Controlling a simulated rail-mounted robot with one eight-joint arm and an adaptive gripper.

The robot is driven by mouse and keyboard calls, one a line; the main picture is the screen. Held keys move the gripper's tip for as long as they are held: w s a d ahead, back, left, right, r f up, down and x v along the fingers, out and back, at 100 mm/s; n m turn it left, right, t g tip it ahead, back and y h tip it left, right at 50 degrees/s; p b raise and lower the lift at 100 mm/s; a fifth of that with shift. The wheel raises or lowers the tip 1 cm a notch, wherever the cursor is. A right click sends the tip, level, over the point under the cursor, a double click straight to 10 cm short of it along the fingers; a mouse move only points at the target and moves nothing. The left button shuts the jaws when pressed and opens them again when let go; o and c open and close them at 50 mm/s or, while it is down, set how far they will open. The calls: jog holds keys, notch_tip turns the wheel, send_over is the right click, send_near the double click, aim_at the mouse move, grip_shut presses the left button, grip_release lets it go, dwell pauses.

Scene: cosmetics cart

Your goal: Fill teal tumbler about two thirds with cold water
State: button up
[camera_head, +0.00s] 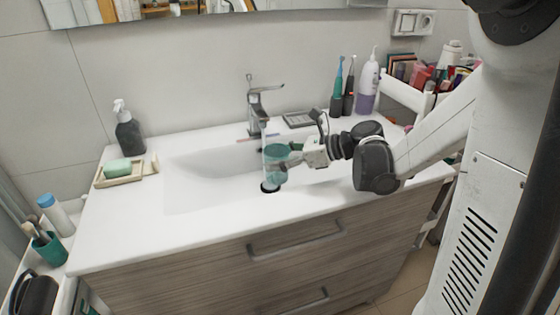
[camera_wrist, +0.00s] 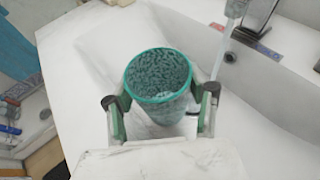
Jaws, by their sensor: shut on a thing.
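The teal see-through tumbler (camera_head: 275,170) is upright in front of the tap, over the front part of the basin. My gripper (camera_head: 288,152) comes from the right and is shut on it. In the wrist view the tumbler (camera_wrist: 158,78) shows its round open mouth between the two fingers of my gripper (camera_wrist: 160,108). Its inside looks speckled; I cannot tell the water level. The chrome tap (camera_head: 258,105) stands behind the tumbler. In the wrist view a pale, narrow stream (camera_wrist: 219,52) drops from the tap spout (camera_wrist: 235,8), beside the tumbler's rim.
The white basin (camera_head: 190,190) is wide and clear on the left. A soap dish (camera_head: 105,181) with green soap and a dark pump bottle (camera_head: 128,130) stand at the left. Toothbrushes (camera_head: 349,92) and a white-purple bottle (camera_head: 368,85) stand at the back right.

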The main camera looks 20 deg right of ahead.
aim_at(266, 149)
jog(key=w+f+b, duration=0.1)
jog(key=w+f, duration=0.2)
jog(key=w, duration=0.2)
jog(key=shift+w+b, duration=0.15)
jog(key=shift+b, duration=0.2)
dwell(0.5)
jog(key=w, duration=0.6)
jog(key=shift+w+b, duration=0.1)
jog(key=shift+b, duration=0.25)
dwell(2.0)
jog(key=shift+s+r+p, duration=0.6)
jog(key=shift+s+r, duration=0.4)
jog(key=shift+s, duration=0.85)
jog(key=shift+s+r+p, duration=0.6)
jog(key=shift+s+r, duration=0.45)
jog(key=shift+s, duration=0.85)
jog(key=shift+s+r+p, duration=0.6)
jog(key=shift+s+r, duration=0.4)
jog(key=shift+s, duration=0.85)
